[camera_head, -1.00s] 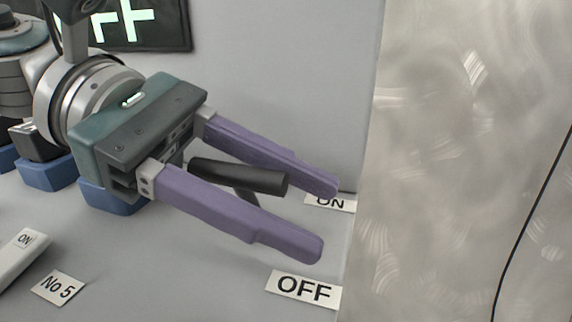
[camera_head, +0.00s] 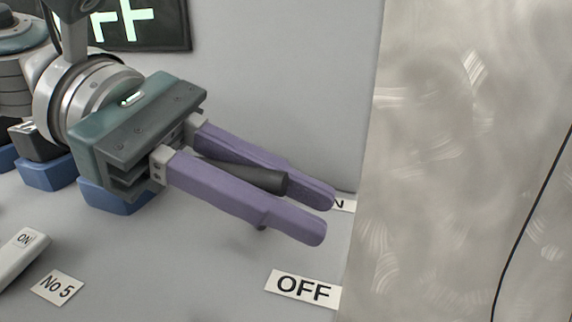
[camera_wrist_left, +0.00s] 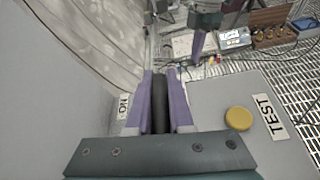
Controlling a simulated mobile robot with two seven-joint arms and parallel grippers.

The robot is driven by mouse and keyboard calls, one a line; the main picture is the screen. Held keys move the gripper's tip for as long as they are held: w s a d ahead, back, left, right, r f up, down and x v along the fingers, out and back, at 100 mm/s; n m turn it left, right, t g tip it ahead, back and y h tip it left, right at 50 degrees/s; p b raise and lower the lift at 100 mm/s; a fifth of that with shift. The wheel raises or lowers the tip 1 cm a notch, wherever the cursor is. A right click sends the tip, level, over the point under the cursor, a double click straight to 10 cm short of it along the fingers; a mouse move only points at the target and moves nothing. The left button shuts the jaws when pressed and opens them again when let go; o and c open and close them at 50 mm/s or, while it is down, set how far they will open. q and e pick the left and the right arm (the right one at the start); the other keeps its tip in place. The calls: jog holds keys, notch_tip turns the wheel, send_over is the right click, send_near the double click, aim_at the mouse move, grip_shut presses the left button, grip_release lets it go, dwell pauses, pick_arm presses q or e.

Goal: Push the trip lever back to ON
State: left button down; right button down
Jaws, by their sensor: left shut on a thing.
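The trip lever (camera_head: 268,180) is a black cylindrical handle, partly hidden between the purple fingers of my left gripper (camera_head: 318,212). The fingers are shut on it, one along each side. In the left wrist view the lever (camera_wrist_left: 160,108) is a dark bar between the fingers of my left gripper (camera_wrist_left: 162,80). The ON label (camera_head: 344,204) is partly covered by a fingertip; the OFF label (camera_head: 303,289) lies nearer the front, clear of the gripper. The lever's base is hidden. In the left wrist view a second purple-fingered gripper, my right one (camera_wrist_left: 198,45), hangs at the top; its jaws are unclear.
A switch (camera_head: 22,254) marked ON and a No 5 label (camera_head: 57,288) are at lower left. A yellow button (camera_wrist_left: 239,118) is beside a TEST label (camera_wrist_left: 270,117). A brushed steel wall (camera_head: 450,160) rises at right. Floor grating and equipment lie beyond the panel.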

dwell(0.6)
pick_arm(q)
jog(key=w+n+g+b, duration=0.1)
jog(key=b, duration=0.2)
jog(key=w+n+g+b, duration=0.1)
jog(key=b, duration=0.2)
jog(key=shift+w+d+n+y, duration=0.1)
jog(key=shift+d+n+y, duration=0.2)
jog(key=shift+d+n, duration=0.1)
jog(key=shift+w+r+n+g+b, duration=0.3)
jog(key=shift+w+n+g+b, duration=0.15)
jog(key=shift+b, duration=0.2)
jog(key=shift+s+r, duration=0.1)
jog(key=c, duration=0.8)
grip_release()
jog(key=shift+r, duration=0.1)
notch_tip(320, 180, up, 20)
jog(key=p, duration=0.4)
